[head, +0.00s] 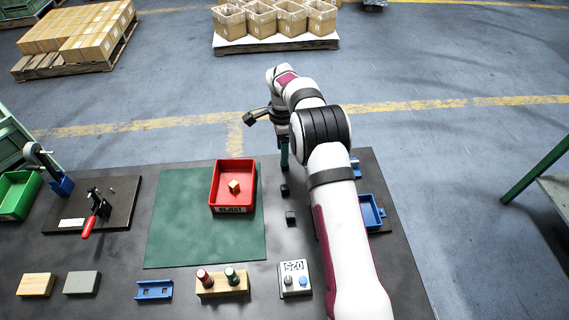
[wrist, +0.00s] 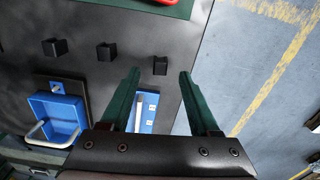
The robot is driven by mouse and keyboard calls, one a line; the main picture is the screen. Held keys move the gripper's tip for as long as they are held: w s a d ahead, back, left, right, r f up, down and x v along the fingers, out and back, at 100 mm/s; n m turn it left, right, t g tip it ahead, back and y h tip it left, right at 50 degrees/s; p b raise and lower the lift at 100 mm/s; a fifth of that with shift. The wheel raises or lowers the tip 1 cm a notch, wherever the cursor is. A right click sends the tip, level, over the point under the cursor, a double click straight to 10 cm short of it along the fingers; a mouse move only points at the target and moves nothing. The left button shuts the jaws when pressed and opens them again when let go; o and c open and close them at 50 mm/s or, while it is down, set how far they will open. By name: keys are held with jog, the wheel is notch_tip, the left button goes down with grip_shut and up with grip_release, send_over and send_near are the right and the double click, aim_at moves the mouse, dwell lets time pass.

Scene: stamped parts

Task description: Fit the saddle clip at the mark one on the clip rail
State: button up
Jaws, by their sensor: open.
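My gripper (wrist: 158,78) is open and empty, its two green fingers apart and pointing down over the far part of the table. Three small dark blocks that look like saddle clips stand in a row in the wrist view: one near the fingertips (wrist: 160,65), one in the middle (wrist: 107,51), one at left (wrist: 54,47). A blue holder with a pale strip (wrist: 145,112), perhaps the clip rail, lies between the fingers, partly hidden by the left one. I cannot make out mark one.
A red reject bin (head: 233,208) with a small block inside stands on the green mat (head: 175,235). A blue tray with a pale handle (wrist: 57,118) is beside the holder.

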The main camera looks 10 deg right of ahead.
jog(key=f, duration=0.4)
jog(key=shift+d+f, duration=0.3)
grip_shut()
